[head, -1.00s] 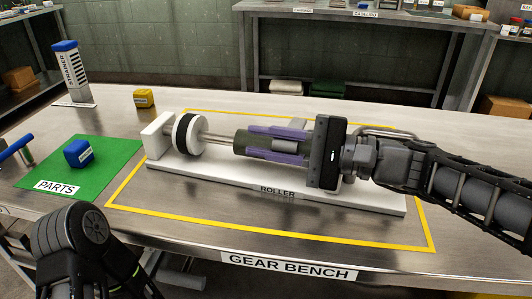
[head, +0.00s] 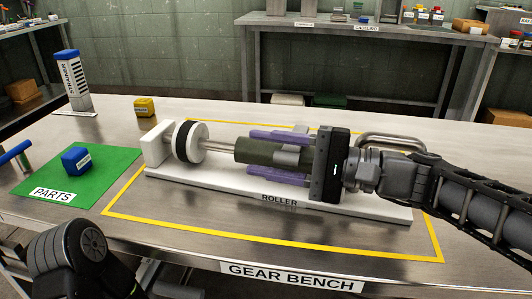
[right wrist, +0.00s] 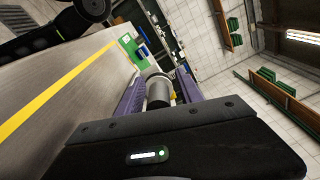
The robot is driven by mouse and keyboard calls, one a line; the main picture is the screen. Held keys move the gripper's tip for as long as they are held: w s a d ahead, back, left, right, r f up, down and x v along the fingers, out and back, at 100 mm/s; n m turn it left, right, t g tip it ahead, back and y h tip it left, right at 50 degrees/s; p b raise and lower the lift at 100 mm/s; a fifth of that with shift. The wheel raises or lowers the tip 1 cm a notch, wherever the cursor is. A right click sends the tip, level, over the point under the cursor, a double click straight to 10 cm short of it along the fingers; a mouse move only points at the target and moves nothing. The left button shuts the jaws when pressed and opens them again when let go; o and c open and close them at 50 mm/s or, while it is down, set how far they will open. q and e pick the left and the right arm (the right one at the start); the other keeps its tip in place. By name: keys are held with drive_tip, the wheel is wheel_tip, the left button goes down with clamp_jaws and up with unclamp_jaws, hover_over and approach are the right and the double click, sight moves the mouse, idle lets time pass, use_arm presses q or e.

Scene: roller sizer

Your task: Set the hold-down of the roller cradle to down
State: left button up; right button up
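The roller cradle has a white base (head: 220,187) on the bench, with a white end block (head: 156,145) at its left. A black-and-white wheel (head: 190,141) and a metal shaft lead to a dark green cylinder (head: 256,151). My right gripper (head: 251,153) is open, its purple fingers apart on either side of the cylinder. The wrist view shows the fingers flanking a grey cylindrical part (right wrist: 160,92). A bent metal bar (head: 392,141) shows behind my right wrist; whether it is the hold-down is unclear. The gripper hides the cradle's right end. My left gripper is out of view.
A green parts mat (head: 85,178) holds a blue block (head: 76,160). A yellow block (head: 146,108) and a blue-topped strainer box (head: 73,82) stand farther back. Yellow tape (head: 270,240) outlines the cradle area. The bench front is clear.

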drive_tip(key=p+v, duration=0.1)
drive_tip(key=v, duration=0.6)
drive_tip(key=shift+d, duration=0.4)
drive_tip(key=shift+s, duration=0.1)
